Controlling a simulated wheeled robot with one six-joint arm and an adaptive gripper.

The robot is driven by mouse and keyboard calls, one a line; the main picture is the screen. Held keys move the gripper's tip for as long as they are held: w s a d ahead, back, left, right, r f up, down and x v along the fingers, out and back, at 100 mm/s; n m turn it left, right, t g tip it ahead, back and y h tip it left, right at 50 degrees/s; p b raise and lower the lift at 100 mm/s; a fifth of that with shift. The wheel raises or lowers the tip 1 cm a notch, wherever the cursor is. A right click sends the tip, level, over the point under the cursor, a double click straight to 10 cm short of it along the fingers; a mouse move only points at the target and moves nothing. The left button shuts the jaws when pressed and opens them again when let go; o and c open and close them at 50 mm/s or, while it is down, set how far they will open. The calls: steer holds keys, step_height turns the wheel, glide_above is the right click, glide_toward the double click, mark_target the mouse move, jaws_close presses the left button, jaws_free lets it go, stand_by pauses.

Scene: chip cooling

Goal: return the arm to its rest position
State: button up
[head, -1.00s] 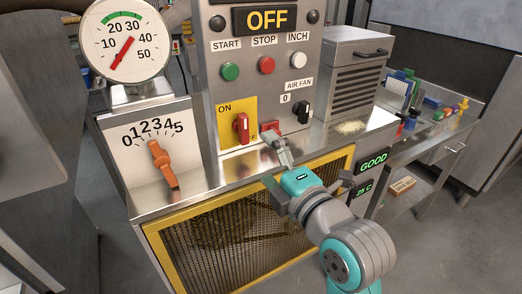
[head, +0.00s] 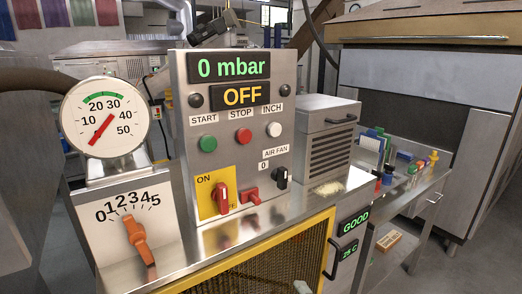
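A small grey piece at the bottom edge of the head view (head: 302,287), in front of the yellow-framed mesh guard (head: 285,262), looks like the tip of my gripper. The rest of my arm is out of the picture, so whether the gripper is open or shut does not show. The piece appears clear of the control panel (head: 181,150). The red rotary switch (head: 221,199) on its yellow plate and the red switch (head: 250,196) beside it have nothing touching them.
The displays read 0 mbar (head: 228,67) and OFF (head: 242,96). An orange lever (head: 137,237) and a round gauge (head: 105,116) are on the left. A grey vented box (head: 328,140) and a side bench (head: 418,190) with small coloured items stand right. Floor shows at lower right.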

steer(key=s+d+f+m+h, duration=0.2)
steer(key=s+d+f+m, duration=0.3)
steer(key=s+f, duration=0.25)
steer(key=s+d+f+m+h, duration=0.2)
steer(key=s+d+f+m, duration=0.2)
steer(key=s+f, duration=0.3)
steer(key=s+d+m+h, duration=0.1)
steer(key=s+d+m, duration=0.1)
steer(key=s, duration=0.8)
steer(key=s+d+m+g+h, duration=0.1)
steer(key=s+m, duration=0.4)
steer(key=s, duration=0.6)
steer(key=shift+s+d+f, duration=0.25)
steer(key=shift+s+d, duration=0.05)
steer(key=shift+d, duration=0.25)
